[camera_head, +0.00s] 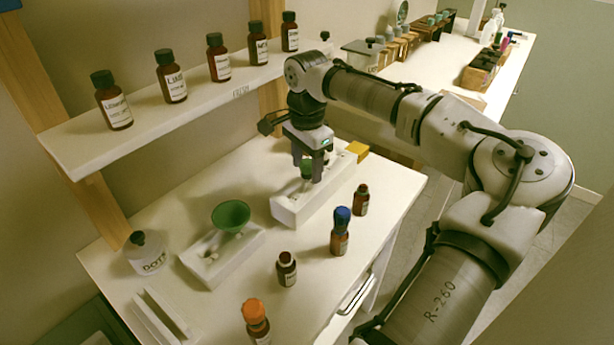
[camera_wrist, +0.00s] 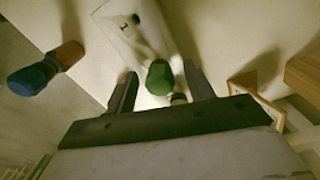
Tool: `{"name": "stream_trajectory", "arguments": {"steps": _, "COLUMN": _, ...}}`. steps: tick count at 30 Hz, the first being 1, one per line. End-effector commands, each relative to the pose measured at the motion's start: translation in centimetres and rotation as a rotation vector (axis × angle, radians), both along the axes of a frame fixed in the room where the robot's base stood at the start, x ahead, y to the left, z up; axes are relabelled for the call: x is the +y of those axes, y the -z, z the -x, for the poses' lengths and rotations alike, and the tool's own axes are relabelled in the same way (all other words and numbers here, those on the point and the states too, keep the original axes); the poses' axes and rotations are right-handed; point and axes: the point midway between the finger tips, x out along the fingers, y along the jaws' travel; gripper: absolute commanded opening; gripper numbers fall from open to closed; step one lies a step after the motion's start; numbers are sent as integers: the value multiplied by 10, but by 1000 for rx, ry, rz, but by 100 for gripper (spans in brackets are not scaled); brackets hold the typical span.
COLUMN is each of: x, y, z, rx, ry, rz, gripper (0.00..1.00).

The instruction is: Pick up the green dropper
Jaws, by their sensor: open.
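The green dropper's bulb (camera_wrist: 159,77) shows between my gripper's two fingers in the wrist view; its lower part is hidden. In the head view the green dropper (camera_head: 306,168) stands upright in a white holder block (camera_head: 290,213), partly behind the fingers. My gripper (camera_head: 310,172) points down over the block with its fingers spread around the dropper's top. In the wrist view my gripper (camera_wrist: 160,92) is open, with a gap visible beside the bulb. I cannot tell whether either finger touches it.
A blue-capped bottle (camera_head: 340,231), a small brown bottle (camera_head: 361,200) and an orange-capped bottle (camera_head: 256,320) stand in front. A green funnel (camera_head: 231,215) rests at a second white block (camera_head: 205,262). A shelf (camera_head: 160,119) with several labelled bottles runs behind. A yellow block (camera_head: 357,150) lies behind the holder.

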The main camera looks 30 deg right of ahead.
Motion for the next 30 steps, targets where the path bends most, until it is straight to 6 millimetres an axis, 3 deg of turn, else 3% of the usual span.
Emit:
{"name": "stream_trajectory", "arguments": {"steps": 2, "x": 0, "y": 0, "z": 0, "rx": 0, "ry": 0, "rz": 0, "gripper": 53}}
{"name": "stream_trajectory", "arguments": {"steps": 9, "x": 0, "y": 0, "z": 0, "rx": 0, "ry": 0, "rz": 0, "gripper": 22}}
{"name": "stream_trajectory", "arguments": {"steps": 23, "x": 0, "y": -5, "z": 0, "rx": -1, "ry": 0, "rz": 0, "gripper": 22}}
{"name": "stream_trajectory", "arguments": {"steps": 30, "x": 0, "y": -35, "z": -1, "rx": -2, "ry": 0, "rz": 0, "gripper": 22}}
